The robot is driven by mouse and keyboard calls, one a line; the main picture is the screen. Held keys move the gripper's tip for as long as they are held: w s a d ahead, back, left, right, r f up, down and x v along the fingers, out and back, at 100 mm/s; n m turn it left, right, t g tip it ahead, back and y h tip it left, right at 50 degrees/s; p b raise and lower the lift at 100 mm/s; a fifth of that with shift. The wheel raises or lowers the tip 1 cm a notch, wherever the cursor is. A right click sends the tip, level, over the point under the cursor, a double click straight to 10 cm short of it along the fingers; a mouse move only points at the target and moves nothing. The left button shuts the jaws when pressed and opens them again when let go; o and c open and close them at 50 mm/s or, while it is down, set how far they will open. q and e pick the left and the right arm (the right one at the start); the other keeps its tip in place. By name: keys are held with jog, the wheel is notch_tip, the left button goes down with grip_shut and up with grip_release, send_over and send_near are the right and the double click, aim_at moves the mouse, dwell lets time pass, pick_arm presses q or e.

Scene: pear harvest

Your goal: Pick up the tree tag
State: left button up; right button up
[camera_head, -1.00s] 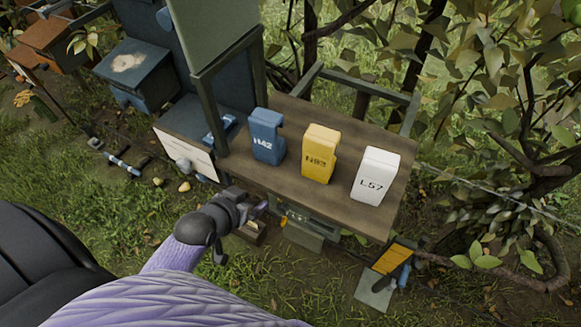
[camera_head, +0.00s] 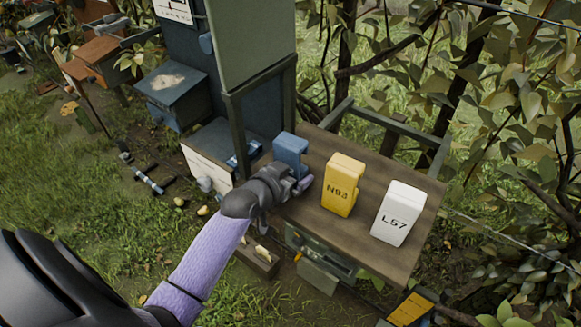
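Three tree tags stand upright in a row on a wooden bench. The blue tag (camera_head: 291,150) is at the left, the yellow tag (camera_head: 342,184) marked N93 is in the middle, and the white tag (camera_head: 398,213) marked L57 is at the right. My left gripper (camera_head: 300,183) is at the bench's left front edge, just in front of the blue tag, and covers its lower part and its label. I cannot tell whether its fingers touch the tag or how far apart they are. My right gripper is not in view.
The bench top (camera_head: 314,217) is bare in front of the yellow tag. A tall cabinet (camera_head: 252,55) stands behind the bench's left end. A blue box (camera_head: 172,95) is further left. Leafy branches crowd the right. Grass lies at the lower left.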

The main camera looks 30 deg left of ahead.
aim_at(290, 140)
pick_arm(q)
jog(key=c, duration=0.9)
notch_tip(290, 140, up, 10)
jog(key=p, duration=0.3)
jog(key=shift+s, duration=0.1)
